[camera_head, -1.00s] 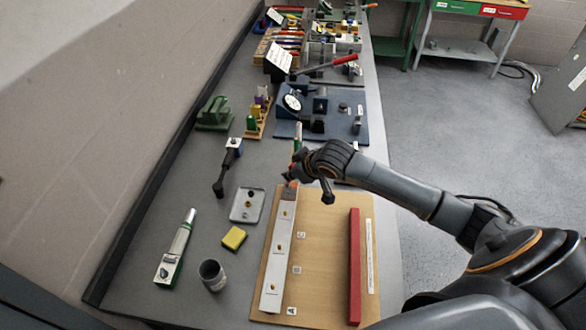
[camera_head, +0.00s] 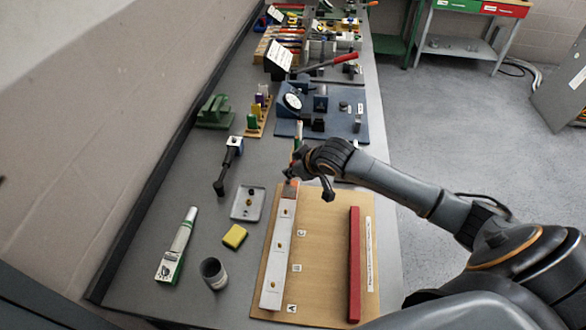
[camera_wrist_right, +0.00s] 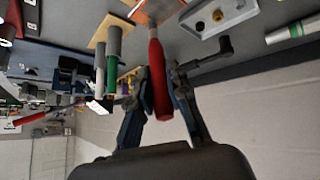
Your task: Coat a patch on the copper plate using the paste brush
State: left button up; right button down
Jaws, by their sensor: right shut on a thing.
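My right gripper (camera_head: 292,172) is at the far end of a long pale strip (camera_head: 275,262) on a tan board. A copper-coloured area (camera_head: 290,188) shows at that end, just below the gripper. In the right wrist view my right gripper (camera_wrist_right: 156,88) is shut on the red handle of the paste brush (camera_wrist_right: 158,75). The handle's far end points toward a copper-orange surface (camera_wrist_right: 152,11) at the top edge. The brush tip is hard to make out, so I cannot tell whether it touches the copper. My left gripper is not in view.
A red bar (camera_head: 354,265) lies on the board's right side. Left of the board are a grey tray (camera_head: 236,215), a yellow block (camera_head: 234,236), a grey cup (camera_head: 214,272) and a white-green tube (camera_head: 176,245). A blue fixture (camera_head: 345,128) stands beyond the gripper.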

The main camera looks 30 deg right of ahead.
aim_at(293, 161)
jog(key=shift+w, duration=0.1)
dwell(0.9)
jog(key=shift+r, duration=2)
jog(key=shift+f, duration=0.1)
dwell(0.4)
